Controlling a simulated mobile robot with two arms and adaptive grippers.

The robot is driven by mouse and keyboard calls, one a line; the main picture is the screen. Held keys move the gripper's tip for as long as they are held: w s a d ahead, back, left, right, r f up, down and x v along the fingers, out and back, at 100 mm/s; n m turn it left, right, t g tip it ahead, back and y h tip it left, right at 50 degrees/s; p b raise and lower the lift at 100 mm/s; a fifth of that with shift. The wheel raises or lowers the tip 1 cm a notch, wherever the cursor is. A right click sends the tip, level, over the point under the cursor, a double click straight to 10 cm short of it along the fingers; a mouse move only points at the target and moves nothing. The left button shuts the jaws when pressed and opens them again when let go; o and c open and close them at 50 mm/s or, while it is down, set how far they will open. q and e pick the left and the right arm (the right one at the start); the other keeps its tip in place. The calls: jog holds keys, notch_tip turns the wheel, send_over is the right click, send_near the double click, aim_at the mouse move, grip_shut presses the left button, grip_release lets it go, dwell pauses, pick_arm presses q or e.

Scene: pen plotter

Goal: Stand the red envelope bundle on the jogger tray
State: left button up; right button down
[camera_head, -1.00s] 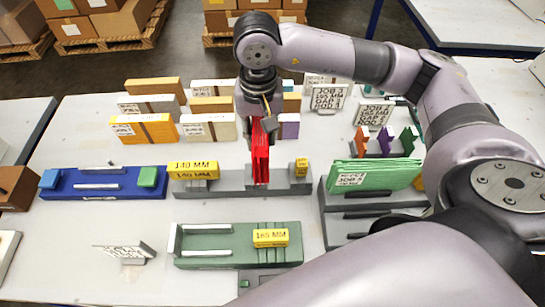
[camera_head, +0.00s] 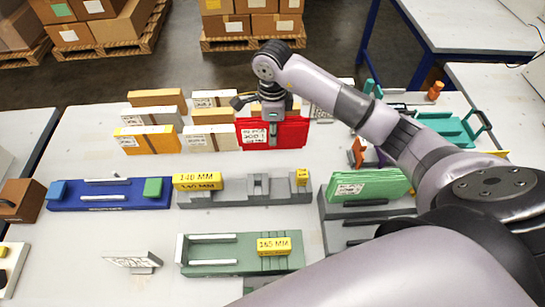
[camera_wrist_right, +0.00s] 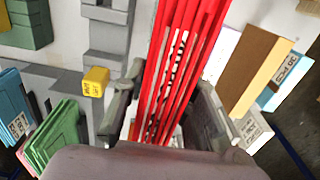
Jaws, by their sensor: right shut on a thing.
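The red envelope bundle (camera_head: 288,134) hangs upright from my right gripper (camera_head: 272,112), its broad labelled face toward the head camera. It is behind the grey fixture and beside the upright bundles at the back. In the right wrist view, the red bundle (camera_wrist_right: 178,70) runs between the two fingers, which are shut on it. No tray is marked as the jogger tray; the candidates are the green tray (camera_head: 215,268) with white rails, the blue tray (camera_head: 110,203) and the grey fixture (camera_head: 240,197). My left gripper is not in view.
Several white, yellow and orange bundles (camera_head: 148,140) stand at the back left. Yellow blocks mark 140 MM (camera_head: 198,181) and 165 MM (camera_head: 273,245). A small sign (camera_head: 132,259) stands at front left.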

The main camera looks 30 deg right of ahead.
notch_tip(320, 180, down, 12)
jog(key=shift+f+p, duration=0.1)
jog(key=shift+p, duration=1.05)
jog(key=shift+f, duration=0.2)
jog(key=shift+f, duration=0.2)
jog(key=c, duration=1.3)
grip_release()
jog(key=shift+r, duration=0.1)
